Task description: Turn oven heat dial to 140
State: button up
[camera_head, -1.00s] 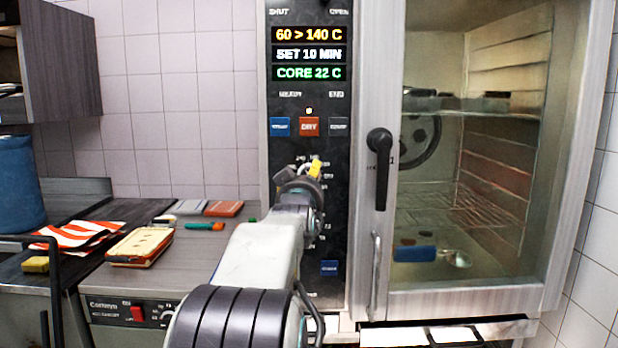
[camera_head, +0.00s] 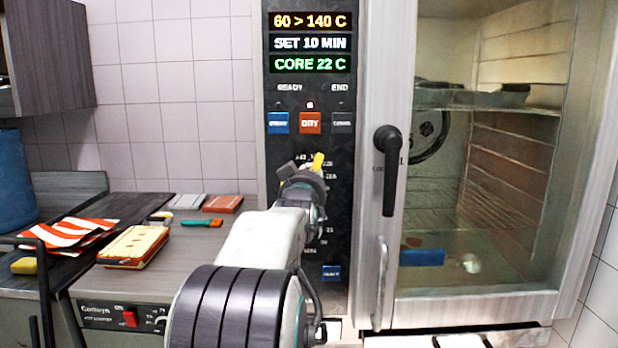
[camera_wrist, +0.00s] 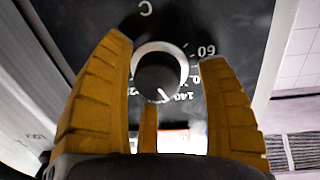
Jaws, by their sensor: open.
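The heat dial (camera_wrist: 158,75) is a dark round knob with a pale ring on the black panel. In the wrist view its white pointer line is at the lower edge, close to the 140 mark (camera_wrist: 182,97); the 60 mark (camera_wrist: 207,50) is at upper right. My gripper (camera_wrist: 165,52) has its yellow fingers spread on both sides of the dial, with visible gaps. In the head view my gripper (camera_head: 316,163) is in front of the panel and hides the dial. The oven display (camera_head: 309,21) reads 60 > 140 C.
A red DRY button (camera_head: 310,123) sits above my gripper between two other buttons. The oven door handle (camera_head: 389,170) is close on the right. The counter at left holds a yellow-topped block (camera_head: 134,245), a striped cloth (camera_head: 68,236) and small items.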

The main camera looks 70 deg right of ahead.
jog(key=shift+c, duration=0.4)
jog(key=c, duration=1.1)
jog(key=shift+r, duration=0.1)
jog(key=shift+c, duration=0.2)
jog(key=b, duration=0.2)
jog(key=shift+f+b, duration=0.2)
jog(key=shift+b, duration=0.2)
jog(key=shift+r+b, duration=0.1)
jog(key=shift+b, duration=0.65)
jog(key=shift+a+r+n, duration=0.1)
jog(key=shift+r+n, duration=0.15)
jog(key=shift+n, duration=0.05)
jog(key=o, duration=1.2)
jog(key=shift+f, duration=0.2)
